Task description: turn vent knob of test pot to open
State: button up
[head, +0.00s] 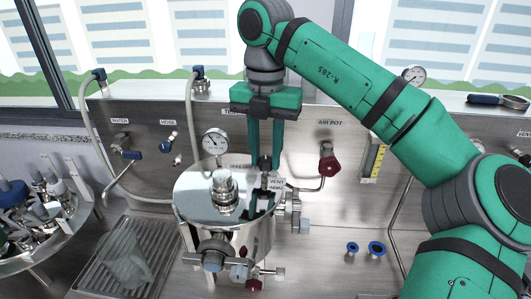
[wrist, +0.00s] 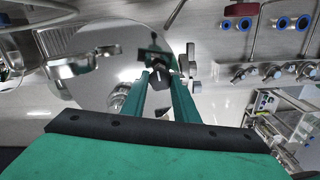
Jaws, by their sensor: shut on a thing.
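The test pot (head: 200,215) is a shiny steel vessel with a flat, mirror-like lid, standing on the steel bench in the middle of the head view. A small "VENT" label (head: 277,183) stands at the lid's right side. My gripper (head: 264,166) reaches straight down over that side. In the wrist view my gripper (wrist: 161,78) has its two green fingers closed around the dark vent knob (wrist: 160,80). The knob is mostly hidden by the fingers in the head view, and its turned position cannot be read. The lid mirrors the gripper.
A pressure gauge (head: 214,141) stands behind the pot. A red valve handle (head: 328,165) labelled "AIR POT" is to the right. Blue ports (head: 376,248) sit at the front right. A drain grate (head: 120,265) and a round tray of parts (head: 45,235) are at left.

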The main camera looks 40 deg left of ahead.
jog(key=n, duration=2)
jog(key=shift+w+r+n, duration=0.1)
jog(key=shift+n, duration=0.3)
dwell(0.4)
jog(key=o, duration=1.1)
jog(key=shift+c, duration=0.2)
notch_tip(320, 180, up, 11)
